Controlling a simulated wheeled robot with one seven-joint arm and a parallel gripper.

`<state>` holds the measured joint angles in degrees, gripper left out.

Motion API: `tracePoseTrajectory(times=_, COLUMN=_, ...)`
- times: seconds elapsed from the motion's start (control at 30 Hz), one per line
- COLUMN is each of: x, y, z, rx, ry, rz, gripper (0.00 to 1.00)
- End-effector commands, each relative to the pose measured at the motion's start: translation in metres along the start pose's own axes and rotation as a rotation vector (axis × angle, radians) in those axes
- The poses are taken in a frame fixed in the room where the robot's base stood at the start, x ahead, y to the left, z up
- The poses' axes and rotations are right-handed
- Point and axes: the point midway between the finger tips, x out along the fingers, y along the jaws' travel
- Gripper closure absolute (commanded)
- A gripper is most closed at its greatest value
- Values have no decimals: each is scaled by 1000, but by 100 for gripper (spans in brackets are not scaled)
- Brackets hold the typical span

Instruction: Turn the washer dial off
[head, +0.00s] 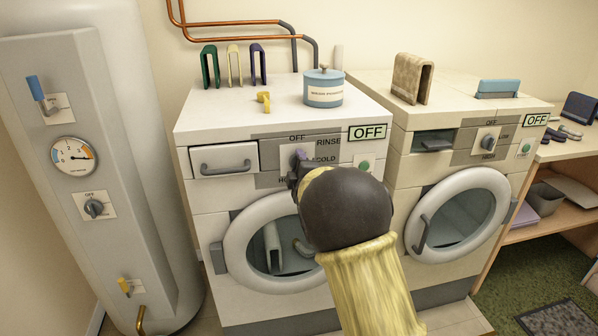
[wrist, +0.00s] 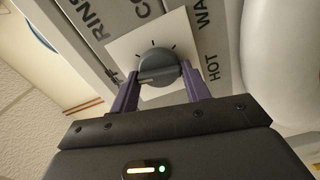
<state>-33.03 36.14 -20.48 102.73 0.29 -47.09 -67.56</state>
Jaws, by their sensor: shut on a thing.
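The washer (head: 225,130) is the white front-loader at left centre in the head view. Its control panel carries the words OFF, RINSE, COLD and others partly covered. A small green display (head: 367,132) on it reads OFF. The washer dial is a round grey knob (wrist: 157,64) on a white plate with tick marks in the wrist view. My gripper (wrist: 158,80) has its purple fingers on either side of the knob's raised bar, shut on it. In the head view my gripper (head: 300,162) covers most of the dial. I cannot tell which mark the dial points to.
A second machine (head: 405,165) with its own dial (head: 487,141) and OFF display stands close on the right. A grey water tank (head: 60,200) with knobs stands on the left. A blue washing-powder tin (head: 324,92) and a yellow item (head: 264,101) sit on the washer top.

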Motion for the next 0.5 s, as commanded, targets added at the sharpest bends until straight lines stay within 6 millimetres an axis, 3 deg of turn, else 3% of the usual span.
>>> tracePoseTrajectory(times=0.5, x=0, y=-2, z=-1, rx=-201, ry=2, rz=-2, gripper=76)
